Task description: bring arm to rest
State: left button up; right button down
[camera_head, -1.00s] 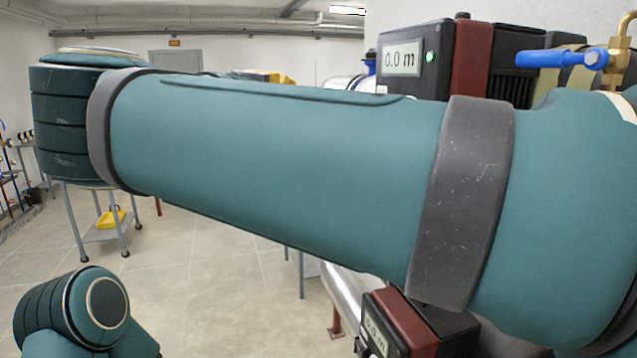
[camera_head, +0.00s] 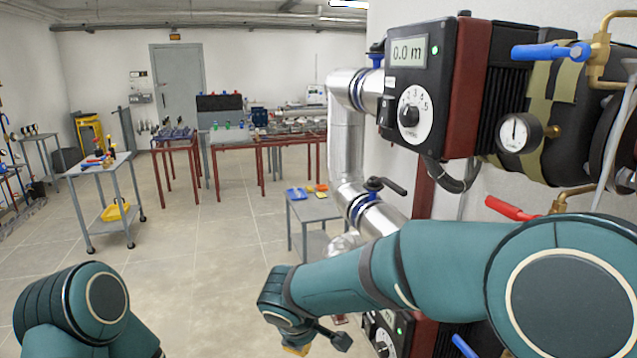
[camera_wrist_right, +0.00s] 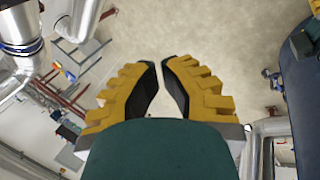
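My right arm (camera_head: 440,265) reaches in from the right in the head view, with its far end low in front of the pipework. In the head view only a bit of the right gripper's yellow (camera_head: 297,350) shows at the bottom edge. In the right wrist view my right gripper (camera_wrist_right: 158,63) has two yellow ridged fingers with dark pads; their tips nearly meet, with a thin gap and nothing held. My left arm (camera_head: 72,310) shows only as a rounded green joint at the bottom left; the left gripper is out of view.
A black and red pump unit (camera_head: 435,85) with display, dial, gauge (camera_head: 520,132) and blue handle stands close at right. A red valve handle (camera_head: 510,208) and silver pipes (camera_head: 346,140) are near the right arm. A small grey table (camera_head: 318,208) stands beyond. Floor at centre left is clear.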

jog(key=s+d+f+m+g+y, duration=0.1)
jog(key=s+d+f+m, duration=0.3)
jog(key=f, duration=0.5)
jog(key=s+d+f+m+g+y, duration=0.1)
jog(key=s+d+f+m, duration=0.3)
jog(key=f, duration=0.5)
jog(key=s+d+f+m+g+y, duration=0.1)
jog(key=s+d+f+m+y, duration=0.2)
jog(key=s+d+f+m, duration=0.2)
jog(key=s+f+m, duration=0.3)
jog(key=f, duration=0.2)
jog(key=shift+s, duration=0.4)
